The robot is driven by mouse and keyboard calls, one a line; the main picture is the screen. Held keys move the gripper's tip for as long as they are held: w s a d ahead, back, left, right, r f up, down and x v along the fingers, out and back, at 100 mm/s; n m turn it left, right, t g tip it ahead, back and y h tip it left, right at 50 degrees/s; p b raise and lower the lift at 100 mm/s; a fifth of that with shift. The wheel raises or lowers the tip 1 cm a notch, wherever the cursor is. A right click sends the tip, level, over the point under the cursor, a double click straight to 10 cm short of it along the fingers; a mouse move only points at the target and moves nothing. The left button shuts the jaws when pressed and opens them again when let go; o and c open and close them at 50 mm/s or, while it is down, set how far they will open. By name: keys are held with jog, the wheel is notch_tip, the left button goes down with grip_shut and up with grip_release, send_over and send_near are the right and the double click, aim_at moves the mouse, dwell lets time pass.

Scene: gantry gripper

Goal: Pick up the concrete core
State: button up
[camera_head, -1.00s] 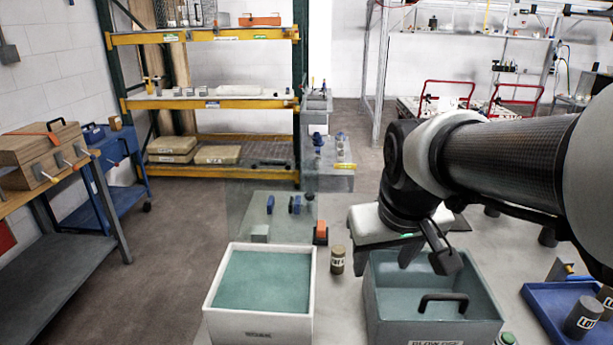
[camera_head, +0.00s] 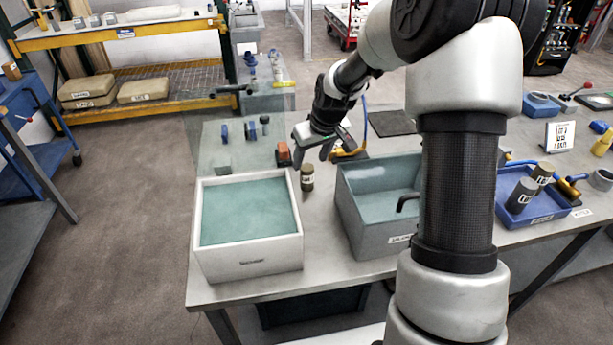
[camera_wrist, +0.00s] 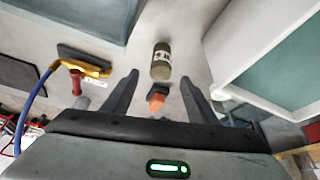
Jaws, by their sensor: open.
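A small brownish labelled cylinder (camera_head: 307,177), a concrete core by its look, stands upright on the table between the white tub and the grey-green tub. My gripper (camera_head: 311,157) is open and empty, close behind and above this core in the head view. In the wrist view the core (camera_wrist: 161,62) shows beyond and between the two spread fingers (camera_wrist: 160,82), apart from both. Other dark labelled cylinders (camera_head: 521,194) are in the blue tray at the right.
The white tub (camera_head: 250,262) with teal content stands left of the core, the grey-green tub (camera_head: 372,230) right of it. A small orange-and-black item (camera_head: 283,153) lies behind the core. A yellow-handled tool with a blue hose (camera_head: 350,150) is right of my gripper. The blue tray (camera_head: 535,213) is farther right.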

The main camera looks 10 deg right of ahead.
aim_at(304, 174)
jog(key=x, duration=0.9)
jog(key=shift+w+a+f, duration=0.15)
jog(key=shift+f, duration=0.1)
jog(key=c, duration=1.3)
